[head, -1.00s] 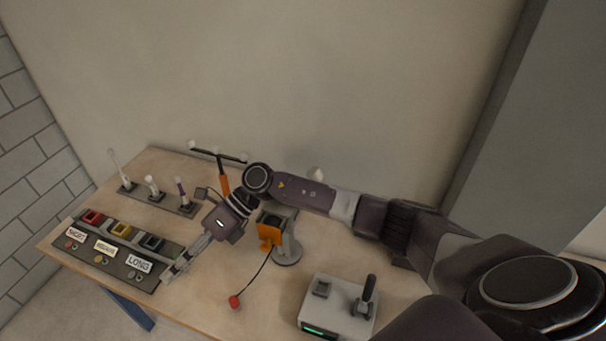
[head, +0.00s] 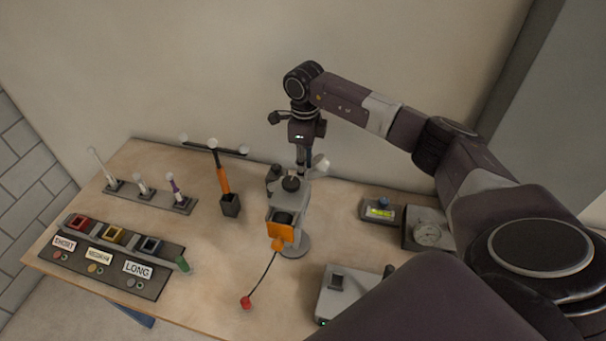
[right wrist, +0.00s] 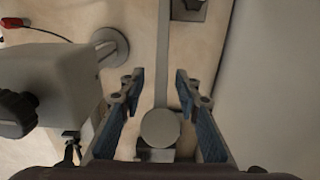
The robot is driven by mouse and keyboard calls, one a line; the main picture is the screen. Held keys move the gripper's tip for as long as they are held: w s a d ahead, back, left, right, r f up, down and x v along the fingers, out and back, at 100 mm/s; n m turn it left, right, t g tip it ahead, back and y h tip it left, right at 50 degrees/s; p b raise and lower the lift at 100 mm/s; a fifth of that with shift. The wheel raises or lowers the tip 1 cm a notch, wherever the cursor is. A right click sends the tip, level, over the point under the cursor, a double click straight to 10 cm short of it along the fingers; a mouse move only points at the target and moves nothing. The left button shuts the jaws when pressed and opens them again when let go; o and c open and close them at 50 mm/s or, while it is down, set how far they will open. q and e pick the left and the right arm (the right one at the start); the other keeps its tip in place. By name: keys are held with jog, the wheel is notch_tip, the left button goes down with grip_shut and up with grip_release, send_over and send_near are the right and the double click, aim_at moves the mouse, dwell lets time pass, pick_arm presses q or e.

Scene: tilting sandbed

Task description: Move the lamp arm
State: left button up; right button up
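The grey stand (head: 290,215) with an orange front box (head: 281,232) stands on a round base mid-table. A pale round head (head: 320,165) sits at its upper right; I cannot tell for sure which part is the lamp arm. My right gripper (head: 304,165) points down just above and behind the stand's top. In the right wrist view its fingers (right wrist: 158,78) are apart. A grey disc (right wrist: 160,128) at a flat pale bar (right wrist: 163,50) shows between them, with no clear contact. The grey body (right wrist: 50,85) with a black knob is left of the fingers. My left gripper is not in view.
A T-shaped holder (head: 222,178) with pale balls stands left of the stand. The labelled panel (head: 110,255) and a tool rack (head: 150,197) are further left. A gauge box (head: 428,232) and a control box (head: 338,290) are right. The wall is close behind.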

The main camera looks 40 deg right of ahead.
notch_tip(320, 180, down, 4)
jog(key=shift+w+d+r+p, duration=0.1)
jog(key=shift+d+p, duration=0.05)
jog(key=shift+p, duration=0.4)
jog(key=shift+f, duration=0.45)
jog(key=shift+c, duration=0.4)
grip_shut()
